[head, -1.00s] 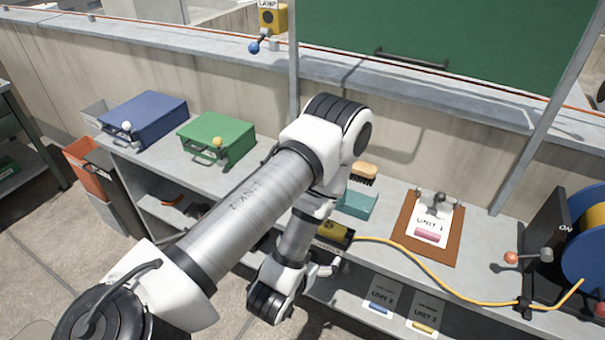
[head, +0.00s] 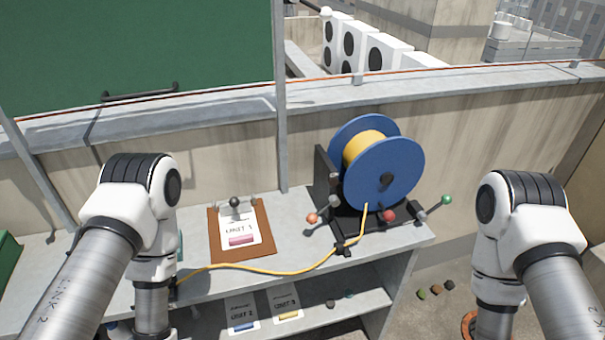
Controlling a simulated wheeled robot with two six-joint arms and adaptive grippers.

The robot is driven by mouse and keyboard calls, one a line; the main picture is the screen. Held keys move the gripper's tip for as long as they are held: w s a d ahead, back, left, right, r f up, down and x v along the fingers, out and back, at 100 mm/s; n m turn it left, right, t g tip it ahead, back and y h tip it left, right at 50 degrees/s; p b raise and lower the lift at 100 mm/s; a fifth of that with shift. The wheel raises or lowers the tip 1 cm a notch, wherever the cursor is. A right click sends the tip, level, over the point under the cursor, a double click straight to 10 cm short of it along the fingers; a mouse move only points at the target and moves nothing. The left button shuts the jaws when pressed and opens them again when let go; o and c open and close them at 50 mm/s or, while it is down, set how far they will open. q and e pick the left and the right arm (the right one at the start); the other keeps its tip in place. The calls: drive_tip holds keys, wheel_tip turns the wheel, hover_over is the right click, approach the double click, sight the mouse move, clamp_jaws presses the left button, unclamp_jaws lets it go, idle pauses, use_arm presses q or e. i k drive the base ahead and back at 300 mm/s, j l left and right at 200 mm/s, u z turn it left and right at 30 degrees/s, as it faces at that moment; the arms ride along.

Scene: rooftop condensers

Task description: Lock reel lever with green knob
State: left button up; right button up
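The cable reel (head: 405,150) has blue flanges and yellow cable, and stands on a black base at the right end of the bench. A short lever with a green knob (head: 447,200) sticks out to the right of the base, tilted up. A lever with an orange knob (head: 313,218) is at the base's left, and a red knob (head: 389,215) is at its front. My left arm is left of the clipboard and my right arm is right of the reel, apart from the green knob. Both grippers are outside the frame.
A clipboard (head: 265,247) marked UNIT 1 lies left of the reel. Yellow cable (head: 255,270) runs left along the bench (head: 405,241). Cards lie on the lower shelf (head: 350,303). A green panel (head: 60,55) stands behind at left. Small dark pieces (head: 436,289) lie on the floor.

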sight(446, 199)
drive_tip(key=z, duration=0.75)
